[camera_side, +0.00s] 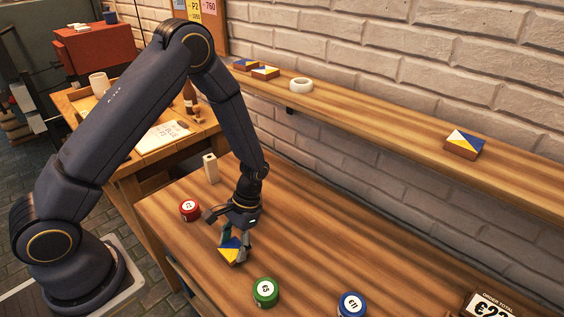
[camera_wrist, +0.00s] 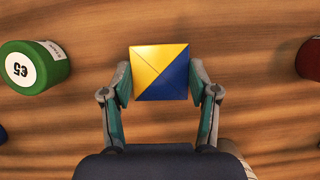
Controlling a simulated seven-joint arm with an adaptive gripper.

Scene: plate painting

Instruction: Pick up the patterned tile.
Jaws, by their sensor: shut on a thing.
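The patterned tile is a square of yellow and blue triangles. In the side view the patterned tile (camera_side: 231,253) is at my gripper's tips, near the front edge of the wooden table. In the wrist view the tile (camera_wrist: 160,72) sits between the two fingers, with its face towards the camera. My gripper (camera_side: 236,244) points down and is shut on the tile; it also shows in the wrist view (camera_wrist: 160,88), one finger at each side. I cannot tell whether the tile touches the table.
A red pot (camera_side: 189,210), a green pot (camera_side: 265,292) and a blue pot (camera_side: 351,305) stand on the table (camera_side: 310,235). An order-total sign (camera_side: 490,305) is at the lower right. The wall shelf (camera_side: 380,118) holds more tiles and a white ring (camera_side: 301,84).

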